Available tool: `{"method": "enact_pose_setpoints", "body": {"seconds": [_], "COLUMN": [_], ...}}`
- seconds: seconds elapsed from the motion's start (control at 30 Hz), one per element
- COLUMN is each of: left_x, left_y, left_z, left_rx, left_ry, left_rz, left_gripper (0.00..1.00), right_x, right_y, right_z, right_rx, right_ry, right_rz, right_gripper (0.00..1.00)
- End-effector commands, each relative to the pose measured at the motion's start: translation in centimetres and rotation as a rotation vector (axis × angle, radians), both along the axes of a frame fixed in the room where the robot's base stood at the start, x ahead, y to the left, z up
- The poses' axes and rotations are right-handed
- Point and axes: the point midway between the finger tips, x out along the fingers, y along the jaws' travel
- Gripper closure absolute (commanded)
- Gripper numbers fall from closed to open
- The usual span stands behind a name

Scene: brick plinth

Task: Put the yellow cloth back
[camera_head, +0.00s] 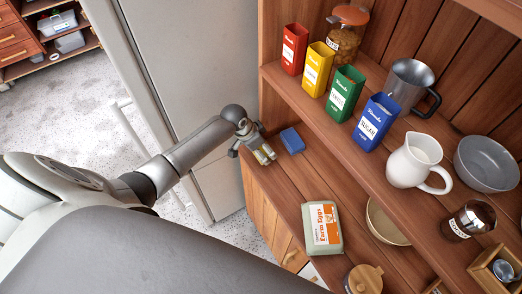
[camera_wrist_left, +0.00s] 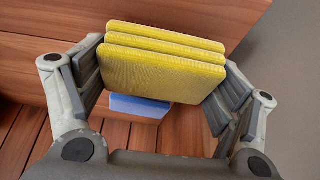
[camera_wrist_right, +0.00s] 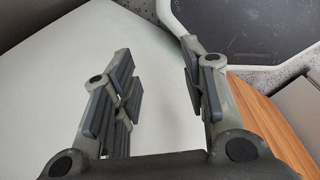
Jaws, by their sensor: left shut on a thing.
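The yellow cloth, a folded stack with several layers (camera_wrist_left: 163,68), sits between the fingers of my left gripper (camera_head: 262,151). The left gripper is shut on it, with a finger at each side edge. In the head view only a small pale yellow part of the cloth (camera_head: 264,156) shows at the fingers, at the left end of the wooden counter. A blue block (camera_head: 292,140) lies on the counter just right of the gripper; it also shows below the cloth in the left wrist view (camera_wrist_left: 140,106). My right gripper (camera_wrist_right: 158,75) is open and empty, seen only in the right wrist view.
An egg carton (camera_head: 322,228), a bowl (camera_head: 385,222) and a lidded jar (camera_head: 366,280) stand on the counter (camera_head: 280,185). The shelf above holds several coloured tins (camera_head: 376,122), a white jug (camera_head: 418,162) and a grey bowl (camera_head: 487,163). Bare counter lies between blue block and carton.

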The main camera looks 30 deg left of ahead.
Motion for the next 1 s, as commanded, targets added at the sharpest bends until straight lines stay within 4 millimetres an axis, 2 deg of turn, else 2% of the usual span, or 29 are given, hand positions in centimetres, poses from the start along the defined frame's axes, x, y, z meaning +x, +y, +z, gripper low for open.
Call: {"method": "enact_pose_setpoints", "body": {"seconds": [0.03, 0.17, 0.57, 0.6, 0.7, 1.0], "left_x": [-0.2, -0.2, -0.2, -0.2, -0.2, -0.2], "left_y": [-0.1, 0.0, 0.0, 0.0, 0.0, 0.0], "left_z": [-0.9, -2.1, -2.7, -2.6, -2.6, -2.6], "left_rx": [0.000, 0.001, 0.002, 0.002, 0.002, 0.001], "left_ry": [0.006, 0.004, 0.004, 0.002, 0.004, 0.004], "left_rz": [0.000, 0.000, -0.001, -0.001, -0.001, 0.000], "left_gripper": [0.37, 0.37, 0.37, 0.12, 0.00, 0.00], "right_x": [0.0, 0.0, -0.1, -0.1, -0.1, -0.1], "right_y": [0.2, 0.5, 0.6, 0.6, 0.5, 0.0], "right_z": [0.0, 0.0, -0.2, -0.2, -0.1, -0.1], "right_rx": [0.002, 0.006, 0.007, 0.007, 0.005, 0.000], "right_ry": [0.000, 0.000, 0.001, 0.001, 0.001, 0.001], "right_rz": [0.000, 0.001, 0.001, 0.001, 0.000, 0.000], "right_gripper": [0.60, 0.60, 0.60, 0.60, 0.60, 0.60]}}
